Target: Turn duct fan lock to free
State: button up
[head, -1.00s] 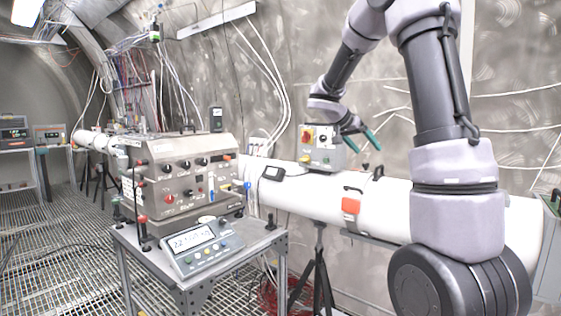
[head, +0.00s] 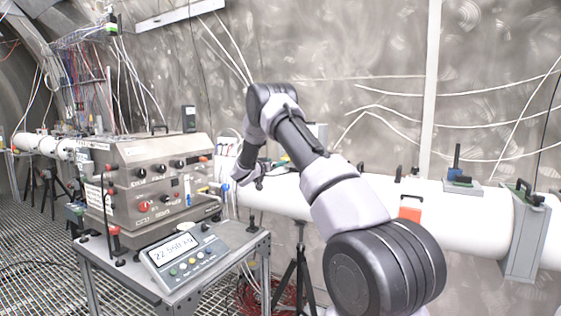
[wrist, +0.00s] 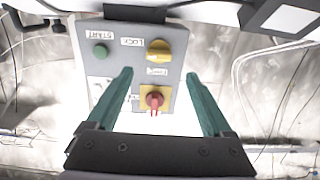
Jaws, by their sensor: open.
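The grey control box (wrist: 108,60) is in front of my gripper in the wrist view, with its labels upside down. A yellow knob (wrist: 158,50) sits beside a label that reads LOCK; another small label by it is too blurred to read. A red knob (wrist: 154,100) on a yellow square shows between my fingers. A green button (wrist: 100,51) by a START label is to the left. My gripper (wrist: 158,75) is open, its two green fingers apart with nothing held.
A white duct (head: 375,190) runs along the wall, with an orange-red part (head: 411,208) and a grey clamp (head: 526,235) on it. A cart carries a steel instrument box (head: 150,185) and a display unit (head: 185,255) at the left. A black tripod (head: 298,285) stands below the duct.

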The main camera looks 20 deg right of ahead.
jog(key=x, duration=0.7)
jog(key=shift+d, duration=0.2)
grip_shut()
